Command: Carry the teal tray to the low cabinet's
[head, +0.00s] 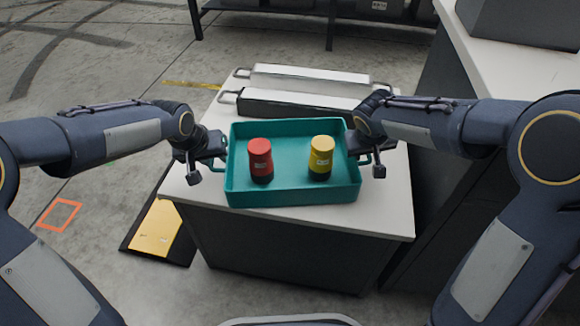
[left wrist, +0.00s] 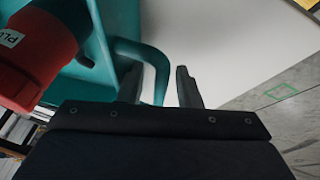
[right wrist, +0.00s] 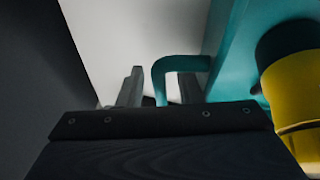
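The teal tray (head: 290,197) appears to rest on the white top of the low cabinet (head: 388,215). It holds a red canister (head: 260,158) at left and a yellow canister (head: 321,157) at right, both upright with black bases. My left gripper (head: 214,150) is at the tray's left handle (left wrist: 150,58). In the left wrist view its fingers (left wrist: 159,88) stand apart, with the handle bar between them. My right gripper (head: 362,152) is at the right handle (right wrist: 180,64). In the right wrist view its fingers (right wrist: 162,88) are also apart around the bar.
A higher grey counter (head: 500,70) stands at right. A yellow floor plate (head: 157,229) lies left of the cabinet. A dark bench stands at the back.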

